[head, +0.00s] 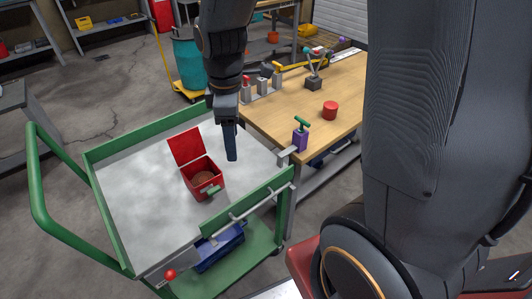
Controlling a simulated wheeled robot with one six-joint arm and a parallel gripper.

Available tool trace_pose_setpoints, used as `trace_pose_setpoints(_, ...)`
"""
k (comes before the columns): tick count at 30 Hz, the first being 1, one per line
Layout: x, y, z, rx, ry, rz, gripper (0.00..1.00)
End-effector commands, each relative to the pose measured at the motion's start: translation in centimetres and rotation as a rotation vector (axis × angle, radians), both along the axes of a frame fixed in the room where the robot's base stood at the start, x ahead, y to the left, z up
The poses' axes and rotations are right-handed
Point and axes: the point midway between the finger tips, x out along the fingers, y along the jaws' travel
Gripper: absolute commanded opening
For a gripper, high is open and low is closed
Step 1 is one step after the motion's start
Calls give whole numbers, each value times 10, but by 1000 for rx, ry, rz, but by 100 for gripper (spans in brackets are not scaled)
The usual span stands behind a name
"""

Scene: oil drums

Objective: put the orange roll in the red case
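The red case (209,186) stands on the grey top of the green-framed cart, with its lid (187,146) raised at the back left. A round, brownish-orange thing (202,178) lies inside it; it may be the orange roll, but it is too small to be sure. My gripper (231,157) points down above the cart's right part, to the right of the case and apart from it. I see it edge-on, so its opening is hidden. Nothing shows between or below its fingers.
The cart's top (136,200) is otherwise clear. A wooden workbench (275,118) adjoins at the right, holding a red cylinder (330,110), a purple clamp with a green handle (300,137) and several tools. A teal drum (188,62) stands behind. A blue bin (220,249) sits on the lower shelf.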

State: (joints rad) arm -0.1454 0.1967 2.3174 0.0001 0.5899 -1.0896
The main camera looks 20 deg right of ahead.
Motion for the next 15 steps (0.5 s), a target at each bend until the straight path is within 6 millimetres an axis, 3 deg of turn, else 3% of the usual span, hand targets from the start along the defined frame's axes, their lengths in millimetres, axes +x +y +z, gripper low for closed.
trace_pose_setpoints(9,-58,-45,-5,39,-18,-871,60)
trace_pose_setpoints(15,-77,-56,-7,58,-25,-1171,60)
